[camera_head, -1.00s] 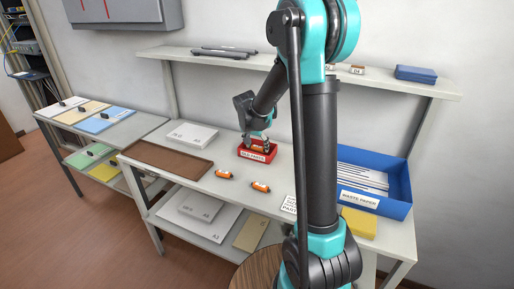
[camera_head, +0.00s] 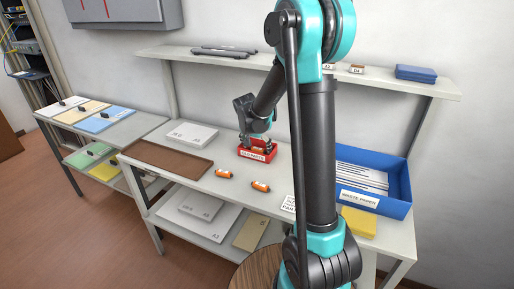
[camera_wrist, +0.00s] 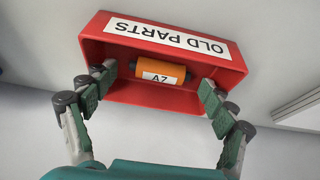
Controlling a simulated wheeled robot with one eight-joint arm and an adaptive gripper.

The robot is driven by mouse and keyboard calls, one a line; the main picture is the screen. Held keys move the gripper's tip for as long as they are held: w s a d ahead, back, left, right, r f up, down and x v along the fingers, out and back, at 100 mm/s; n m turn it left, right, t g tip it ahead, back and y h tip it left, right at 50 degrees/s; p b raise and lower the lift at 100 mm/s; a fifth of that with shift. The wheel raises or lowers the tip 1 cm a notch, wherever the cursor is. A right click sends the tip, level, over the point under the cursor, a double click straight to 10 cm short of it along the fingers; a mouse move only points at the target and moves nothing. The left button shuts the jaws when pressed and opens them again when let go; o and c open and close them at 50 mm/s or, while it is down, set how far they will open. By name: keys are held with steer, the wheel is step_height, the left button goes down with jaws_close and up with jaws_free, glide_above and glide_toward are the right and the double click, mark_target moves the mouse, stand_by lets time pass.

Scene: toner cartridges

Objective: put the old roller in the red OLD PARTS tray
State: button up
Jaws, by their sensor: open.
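The red OLD PARTS tray (camera_head: 245,154) stands on the bench near its back middle. In the wrist view the tray (camera_wrist: 222,60) shows its white label, upside down. An orange roller (camera_wrist: 160,72) marked A7 lies inside it, on the tray floor. My gripper (camera_wrist: 150,95) is open over the tray, its fingers spread to either side of the roller and apart from it. In the head view my gripper (camera_head: 258,140) hides part of the tray. Two other orange rollers, one at the left (camera_head: 223,173) and one at the right (camera_head: 260,186), lie on the bench in front.
A brown mat (camera_head: 165,160) and a white stack (camera_head: 192,135) lie left of the tray. A blue WASTE PAPER tray (camera_head: 392,208) stands at the right. A shelf (camera_head: 215,59) with dark rods (camera_head: 224,52) runs above the bench.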

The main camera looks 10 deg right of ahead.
steer(key=v, duration=1.2)
